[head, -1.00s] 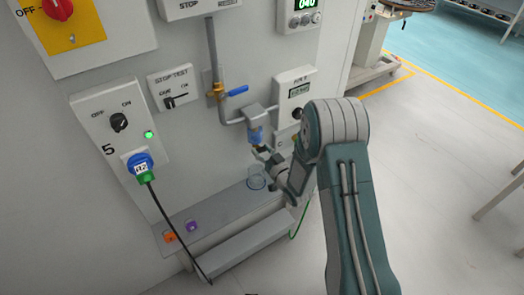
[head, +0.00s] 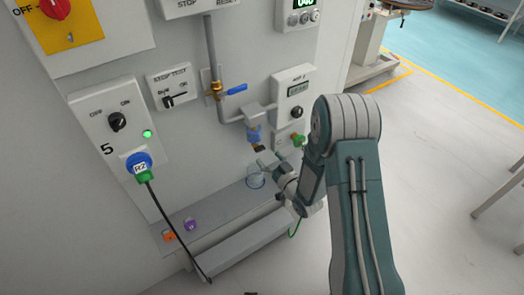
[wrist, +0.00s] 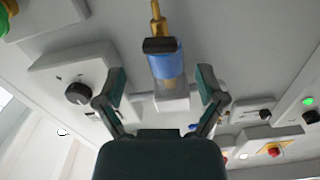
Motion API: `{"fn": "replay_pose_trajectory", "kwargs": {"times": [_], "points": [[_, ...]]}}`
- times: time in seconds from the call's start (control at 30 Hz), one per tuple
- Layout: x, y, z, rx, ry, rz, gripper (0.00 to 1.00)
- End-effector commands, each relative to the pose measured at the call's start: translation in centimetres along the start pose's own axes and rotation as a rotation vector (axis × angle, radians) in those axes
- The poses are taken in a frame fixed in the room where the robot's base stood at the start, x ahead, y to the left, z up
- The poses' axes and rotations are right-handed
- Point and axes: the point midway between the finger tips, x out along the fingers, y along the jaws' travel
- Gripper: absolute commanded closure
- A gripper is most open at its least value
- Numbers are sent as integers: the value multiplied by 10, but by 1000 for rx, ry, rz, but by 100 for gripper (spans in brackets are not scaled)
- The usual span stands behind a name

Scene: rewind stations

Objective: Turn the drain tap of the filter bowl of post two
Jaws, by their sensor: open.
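The filter bowl (head: 254,135) is a small blue cup under the grey pipe fitting on the wall panel. It also shows in the wrist view (wrist: 167,67). Its drain tap has a dark handle (wrist: 160,45) with a brass stem (wrist: 157,13); in the head view the dark tap (head: 258,149) shows at the bowl's bottom. My gripper (head: 268,165) is just below and right of the tap. In the wrist view my gripper (wrist: 162,75) is open and empty, with one finger to each side of the bowl. No contact is visible.
A clear cup (head: 255,178) stands on the grey ledge (head: 225,204) below. A valve with a blue lever (head: 237,90) is on the pipe above. A panel box with a black knob (head: 297,112) and a green fitting (head: 298,140) are to the right.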

Motion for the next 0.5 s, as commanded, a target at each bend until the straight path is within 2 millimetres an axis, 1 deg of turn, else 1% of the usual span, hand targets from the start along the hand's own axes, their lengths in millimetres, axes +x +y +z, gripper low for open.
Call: {"fn": "replay_pose_trajectory", "kwargs": {"times": [0.03, 0.1, 0.23, 0.37, 0.5], "points": [[-12, 1, 0, 3, -1, 4, 11], [-27, 1, 0, 2, -2, 4, 11], [-50, 1, 1, 2, -2, 4, 11], [-65, 0, 1, 1, -2, 2, 11], [-70, 0, 1, 0, 0, 1, 11]]}}
